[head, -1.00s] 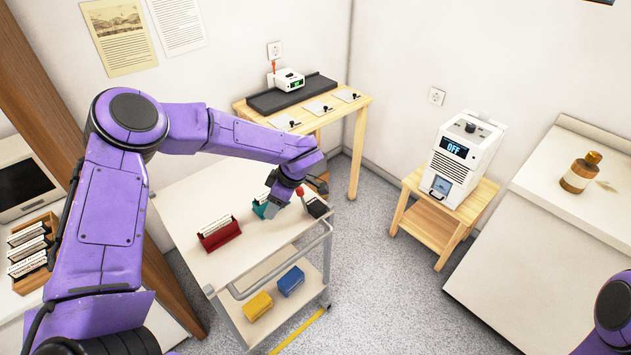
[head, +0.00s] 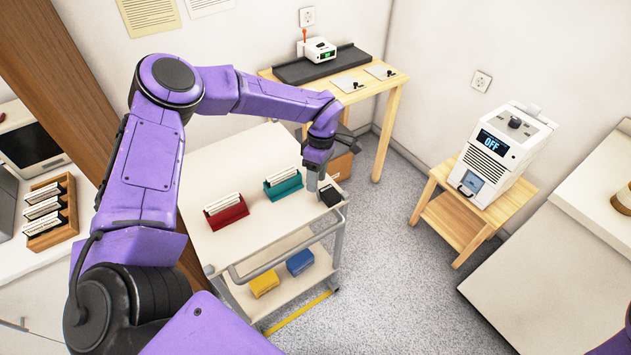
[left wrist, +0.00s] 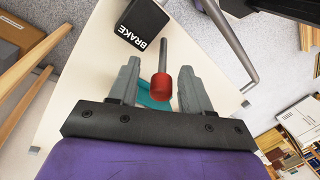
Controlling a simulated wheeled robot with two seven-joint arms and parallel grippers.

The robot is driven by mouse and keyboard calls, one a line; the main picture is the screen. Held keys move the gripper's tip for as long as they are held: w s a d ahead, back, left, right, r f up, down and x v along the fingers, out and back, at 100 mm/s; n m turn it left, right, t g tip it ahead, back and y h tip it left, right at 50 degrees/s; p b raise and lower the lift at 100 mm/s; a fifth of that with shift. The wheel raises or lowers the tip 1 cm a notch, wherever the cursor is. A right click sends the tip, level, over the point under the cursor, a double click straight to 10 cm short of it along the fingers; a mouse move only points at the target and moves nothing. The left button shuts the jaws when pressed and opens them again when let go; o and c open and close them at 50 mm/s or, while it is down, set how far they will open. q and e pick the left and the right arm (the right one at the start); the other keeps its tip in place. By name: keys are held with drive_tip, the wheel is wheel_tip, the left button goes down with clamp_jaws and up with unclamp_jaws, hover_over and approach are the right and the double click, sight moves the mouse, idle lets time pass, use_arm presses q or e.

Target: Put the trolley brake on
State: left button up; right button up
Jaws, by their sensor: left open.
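The trolley (head: 225,165) stands in the middle of the head view. Its brake is a black box (head: 331,196) on the right end of its top. In the left wrist view the box (left wrist: 137,22) reads BRAKE, and a grey lever with a red knob (left wrist: 162,84) stands beside it. My left gripper (head: 314,184) is over this end, pointing down and open. In the left wrist view its fingers (left wrist: 160,68) are on either side of the lever and knob; contact cannot be told. In the head view the gripper hides the knob. My right gripper is out of view.
A red holder (head: 227,212) and a teal holder (head: 284,185) with white slides stand on the trolley top, the teal one close to my gripper. Yellow (head: 264,283) and blue (head: 299,262) boxes lie on the lower shelf. A wooden table (head: 390,88) stands behind.

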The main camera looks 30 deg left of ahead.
use_arm(q)
drive_tip(key=shift+x, duration=1.25)
drive_tip(key=shift+s, duration=0.15)
clamp_jaws()
